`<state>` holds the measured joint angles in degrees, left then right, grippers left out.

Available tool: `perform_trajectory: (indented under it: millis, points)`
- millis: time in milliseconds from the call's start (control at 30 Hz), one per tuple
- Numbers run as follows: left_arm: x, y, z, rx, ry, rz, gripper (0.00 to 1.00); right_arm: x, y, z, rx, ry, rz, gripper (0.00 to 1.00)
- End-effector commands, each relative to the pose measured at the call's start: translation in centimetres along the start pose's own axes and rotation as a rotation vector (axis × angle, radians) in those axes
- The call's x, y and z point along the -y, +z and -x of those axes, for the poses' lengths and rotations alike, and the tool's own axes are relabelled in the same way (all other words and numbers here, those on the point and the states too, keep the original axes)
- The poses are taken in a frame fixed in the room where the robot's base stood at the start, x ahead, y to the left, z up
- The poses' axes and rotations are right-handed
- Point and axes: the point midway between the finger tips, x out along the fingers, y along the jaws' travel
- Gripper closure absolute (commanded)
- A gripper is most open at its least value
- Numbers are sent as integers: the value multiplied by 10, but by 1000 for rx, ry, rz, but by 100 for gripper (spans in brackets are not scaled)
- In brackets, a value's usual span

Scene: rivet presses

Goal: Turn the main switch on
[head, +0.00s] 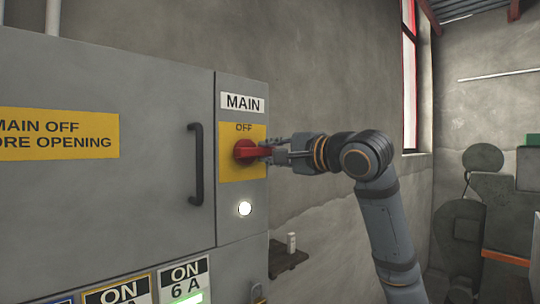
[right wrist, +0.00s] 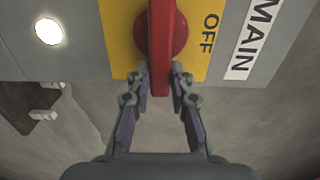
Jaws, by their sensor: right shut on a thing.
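The main switch (head: 246,151) is a red rotary handle on a yellow plate (head: 229,168), under a MAIN label (head: 242,103), on the grey cabinet's right-hand panel. OFF is printed above the handle. In the head view the handle lies about level, its grip pointing right. My right gripper (head: 269,150) reaches it from the right. In the right wrist view the red handle (right wrist: 161,45) sits between the fingers of the right gripper (right wrist: 160,78), which is shut on it. My left gripper is not in view.
A round white lamp (head: 245,208) glows below the switch. A black door handle (head: 196,164) stands out to its left. A small dark shelf (head: 287,261) with a white item is on the wall below right. Green machinery (head: 485,200) stands far right.

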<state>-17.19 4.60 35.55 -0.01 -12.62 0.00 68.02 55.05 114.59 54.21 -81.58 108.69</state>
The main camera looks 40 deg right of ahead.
Motion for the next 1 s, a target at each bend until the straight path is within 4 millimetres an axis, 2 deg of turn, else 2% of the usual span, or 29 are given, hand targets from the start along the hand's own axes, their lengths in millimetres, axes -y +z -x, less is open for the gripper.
perform_trajectory:
  millis: [567,600,733,767,1000]
  points:
    - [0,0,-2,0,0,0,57,-2,0,0,0,2,-32,100]
    - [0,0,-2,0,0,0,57,-2,0,0,0,2,-32,77]
    - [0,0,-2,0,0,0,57,-2,0,0,0,2,-31,59]
    - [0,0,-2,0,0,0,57,-2,0,0,0,2,-31,57]
    - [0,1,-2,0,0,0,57,-1,0,0,0,1,-30,57]
